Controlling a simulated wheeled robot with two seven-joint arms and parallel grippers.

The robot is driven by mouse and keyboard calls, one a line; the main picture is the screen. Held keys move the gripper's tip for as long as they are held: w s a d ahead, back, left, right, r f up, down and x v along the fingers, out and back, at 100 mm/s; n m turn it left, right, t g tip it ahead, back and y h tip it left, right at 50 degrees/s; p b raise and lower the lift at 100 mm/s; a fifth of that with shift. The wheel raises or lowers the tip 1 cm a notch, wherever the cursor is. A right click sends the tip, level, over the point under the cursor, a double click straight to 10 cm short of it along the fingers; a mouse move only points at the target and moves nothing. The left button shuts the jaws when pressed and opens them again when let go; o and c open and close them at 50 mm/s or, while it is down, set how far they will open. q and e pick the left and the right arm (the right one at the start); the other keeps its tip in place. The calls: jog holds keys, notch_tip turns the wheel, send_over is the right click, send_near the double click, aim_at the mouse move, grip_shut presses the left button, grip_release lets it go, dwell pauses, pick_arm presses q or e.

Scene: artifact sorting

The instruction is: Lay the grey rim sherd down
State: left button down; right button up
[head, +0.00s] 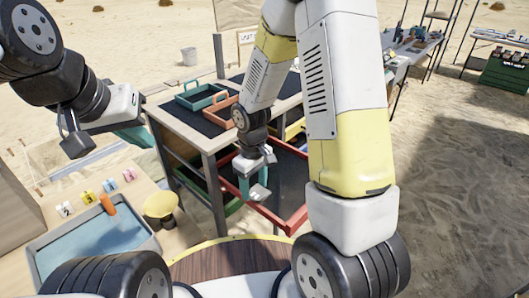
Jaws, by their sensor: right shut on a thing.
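My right gripper (256,180) points down in front of the work table, over the near-left part of a red-framed dark tray (299,221). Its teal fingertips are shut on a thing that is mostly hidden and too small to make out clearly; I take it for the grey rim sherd. My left gripper (104,138) is at the left, above the pale side table, with its fingers apart and nothing seen between them. On the work table, a teal tray (199,104) and an orange tray (210,128) stand on a dark mat.
The pale side table holds a blue-lined basin (38,243), an orange object (107,204), a yellow round-topped object (160,204) and small numbered markers (88,197). A green-edged bin (233,206) is under the work table.

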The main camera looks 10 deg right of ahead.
send_over(276, 176)
jog(key=shift+s+a+f, duration=0.1)
jog(key=shift+f, duration=2.3)
jog(key=shift+f, duration=0.1)
jog(key=o, duration=1.5)
